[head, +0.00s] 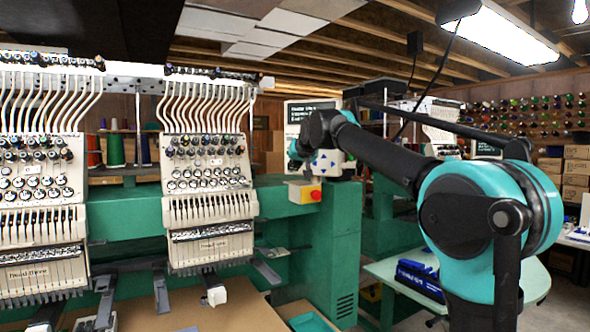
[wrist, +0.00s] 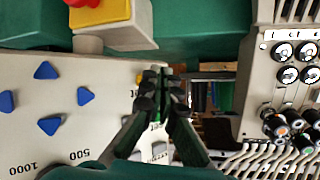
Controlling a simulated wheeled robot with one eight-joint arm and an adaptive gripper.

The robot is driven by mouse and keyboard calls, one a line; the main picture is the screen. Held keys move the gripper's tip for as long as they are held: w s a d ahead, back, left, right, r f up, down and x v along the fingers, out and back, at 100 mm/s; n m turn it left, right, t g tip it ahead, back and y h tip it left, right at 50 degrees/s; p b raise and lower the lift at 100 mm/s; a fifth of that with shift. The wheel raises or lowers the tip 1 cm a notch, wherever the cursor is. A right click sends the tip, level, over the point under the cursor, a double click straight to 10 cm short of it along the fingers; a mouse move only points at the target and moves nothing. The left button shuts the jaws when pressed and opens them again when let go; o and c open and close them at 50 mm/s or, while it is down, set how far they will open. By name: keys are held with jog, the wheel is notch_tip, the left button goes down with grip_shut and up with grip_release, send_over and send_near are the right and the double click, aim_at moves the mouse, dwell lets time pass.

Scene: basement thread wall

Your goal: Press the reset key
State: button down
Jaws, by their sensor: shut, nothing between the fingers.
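The panel also shows in the head view (head: 341,168), beside the end of my arm. My gripper (wrist: 161,88) is shut and empty, with its fingertips in front of the panel's right edge. Small coloured marks and pale keys show around the fingers, partly covered. I cannot tell which is the reset key, or whether the fingertips touch the panel.
A yellow box with a red stop button (head: 315,195) sits on the green machine beam; its box (wrist: 115,22) is close above the panel in the wrist view. Embroidery heads (head: 210,170) with thread tubes stand to the left. A table (head: 395,270) is at the right.

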jog(key=shift+s+a, duration=0.1)
jog(key=shift+s, duration=0.15)
jog(key=shift+s+a, duration=0.2)
jog(key=shift+s, duration=0.6)
jog(key=shift+s+a, duration=0.25)
jog(key=shift+s, duration=0.5)
jog(key=shift+s+a, duration=0.2)
jog(key=shift+s, duration=0.6)
jog(key=s+d+f+g+h, duration=0.1)
jog(key=s+d+f, duration=0.2)
jog(key=d+f, duration=0.5)
jog(key=s+d+f+m+g+h, duration=0.1)
jog(key=s+d+f, duration=0.3)
jog(key=f, duration=0.7)
jog(key=s+d+f+g+h, duration=0.1)
jog(key=s+d+f, duration=0.2)
jog(key=d+f, duration=0.5)
jog(key=s+d+f+g, duration=0.2)
jog(key=s+d+f, duration=0.2)
jog(key=s+f, duration=0.9)
jog(key=s+d+f+g+h, duration=0.1)
jog(key=s+d+f, duration=0.4)
jog(key=s+f, duration=0.8)
jog(key=shift+f+m+g+h, duration=0.3)
jog(key=shift+g, duration=0.3)
